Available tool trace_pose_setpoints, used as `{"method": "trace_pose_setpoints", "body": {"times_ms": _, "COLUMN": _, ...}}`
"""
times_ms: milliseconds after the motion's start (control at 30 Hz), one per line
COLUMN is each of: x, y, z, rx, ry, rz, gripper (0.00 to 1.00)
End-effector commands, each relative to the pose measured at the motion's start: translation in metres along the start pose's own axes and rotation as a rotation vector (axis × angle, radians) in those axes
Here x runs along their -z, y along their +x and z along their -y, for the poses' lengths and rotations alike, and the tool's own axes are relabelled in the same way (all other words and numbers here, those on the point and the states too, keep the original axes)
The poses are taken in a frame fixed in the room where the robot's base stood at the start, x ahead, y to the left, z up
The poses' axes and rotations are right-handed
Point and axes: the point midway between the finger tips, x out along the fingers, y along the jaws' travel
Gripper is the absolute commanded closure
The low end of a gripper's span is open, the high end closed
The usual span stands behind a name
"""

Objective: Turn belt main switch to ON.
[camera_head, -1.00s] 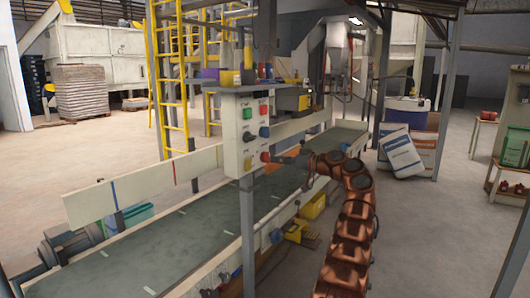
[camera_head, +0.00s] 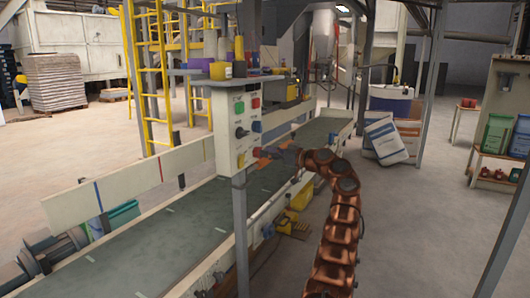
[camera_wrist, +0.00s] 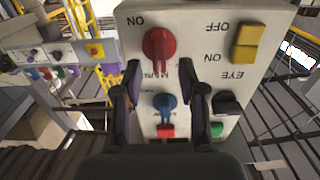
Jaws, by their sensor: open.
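The pale switch panel (camera_head: 230,125) stands on a post beside the belt (camera_head: 190,205). In the wrist view it appears upside down. A red rotary switch (camera_wrist: 158,45) sits there with "ON" at its upper left; its ridge looks roughly vertical. The lettering below it is partly legible, possibly "MAIN". My gripper (camera_wrist: 160,68) is open and empty, its fingertips apart just below the red switch. A blue knob (camera_wrist: 165,103) shows between the fingers. In the head view my gripper (camera_head: 264,153) is at the panel's lower right; contact cannot be told.
A yellow switch (camera_wrist: 247,42), a black knob (camera_wrist: 227,102), a red button (camera_wrist: 165,131) and a green button (camera_wrist: 217,130) share the panel. Sacks (camera_head: 385,140) stand at the belt's far right. Open floor lies to the right of my arm.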

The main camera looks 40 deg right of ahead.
Motion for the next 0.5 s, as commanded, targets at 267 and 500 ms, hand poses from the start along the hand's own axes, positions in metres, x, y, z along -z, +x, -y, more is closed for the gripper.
{"method": "trace_pose_setpoints", "body": {"times_ms": 267, "x": 0.002, "y": 0.017, "z": 0.000, "rx": -0.002, "ry": -0.002, "rz": 0.000, "gripper": 0.59}}
{"method": "trace_pose_setpoints", "body": {"times_ms": 500, "x": 0.001, "y": 0.017, "z": -0.001, "rx": -0.004, "ry": -0.001, "rz": 0.000, "gripper": 0.59}}
